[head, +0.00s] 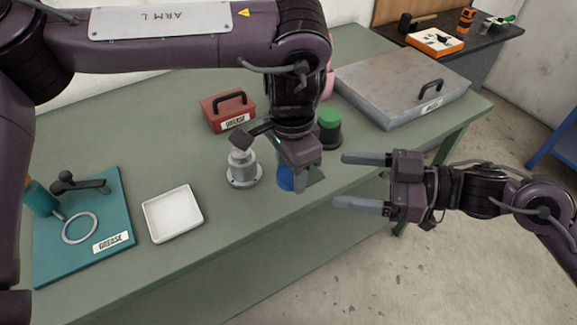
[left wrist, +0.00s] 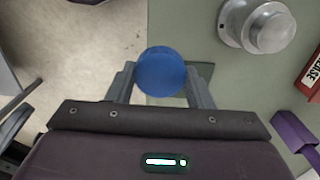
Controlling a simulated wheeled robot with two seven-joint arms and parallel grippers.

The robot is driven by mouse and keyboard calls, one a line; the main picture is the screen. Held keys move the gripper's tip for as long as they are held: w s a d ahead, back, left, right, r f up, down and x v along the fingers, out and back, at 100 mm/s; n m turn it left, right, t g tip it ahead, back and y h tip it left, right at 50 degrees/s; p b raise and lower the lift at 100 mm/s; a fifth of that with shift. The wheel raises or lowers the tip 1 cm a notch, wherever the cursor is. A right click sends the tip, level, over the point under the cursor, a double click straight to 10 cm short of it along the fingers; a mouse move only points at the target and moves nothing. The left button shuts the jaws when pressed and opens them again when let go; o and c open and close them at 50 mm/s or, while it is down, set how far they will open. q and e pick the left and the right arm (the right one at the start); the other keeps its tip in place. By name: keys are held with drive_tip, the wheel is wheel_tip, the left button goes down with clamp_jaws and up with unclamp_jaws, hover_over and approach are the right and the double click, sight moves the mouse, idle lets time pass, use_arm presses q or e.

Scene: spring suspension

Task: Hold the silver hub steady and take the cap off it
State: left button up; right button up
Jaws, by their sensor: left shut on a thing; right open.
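The silver hub (head: 243,176) stands upright on the green table, with a round flange at its base. It also shows at the top right of the left wrist view (left wrist: 268,28). A rounded silver top sits on it; I cannot tell where the cap begins. My left gripper (head: 297,182) is just right of the hub, apart from it, and shut on a blue round object (left wrist: 162,72). That object is mostly hidden behind the gripper in the head view (head: 285,178). My right gripper (head: 350,182) is open and empty, beyond the table's front edge at the right.
A dark cylinder with a green top (head: 329,128) stands behind my left gripper. A red grease box (head: 226,115) and a large grey case (head: 400,88) are further back. A white tray (head: 173,213) and a teal board (head: 110,215) lie left. Table between tray and hub is clear.

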use_arm(q)
drive_tip(key=shift+w+d+f+m, duration=0.65)
drive_tip(key=shift+w+f+m, duration=0.05)
drive_tip(key=shift+f, duration=0.05)
use_arm(e)
drive_tip(key=s+a+r, duration=0.2)
drive_tip(key=a+r, duration=0.3)
drive_tip(key=a, duration=0.1)
use_arm(q)
drive_tip(key=s+a+r+n, duration=0.6)
drive_tip(key=a+r+n, duration=0.1)
drive_tip(key=r, duration=0.3)
drive_tip(key=shift+a+n, duration=0.4)
drive_tip(key=shift+a, duration=0.05)
use_arm(e)
drive_tip(key=x, duration=1.1)
drive_tip(key=shift+w+a+f, duration=0.15)
drive_tip(key=shift+f, duration=0.15)
drive_tip(key=shift+c, duration=0.2)
use_arm(q)
drive_tip(key=shift+s, duration=0.1)
use_arm(e)
drive_tip(key=c, duration=0.9)
use_arm(q)
drive_tip(key=o, duration=1.2)
drive_tip(key=shift+c, duration=0.2)
use_arm(e)
drive_tip(key=shift+c, duration=0.4)
use_arm(q)
drive_tip(key=shift+r, duration=0.1)
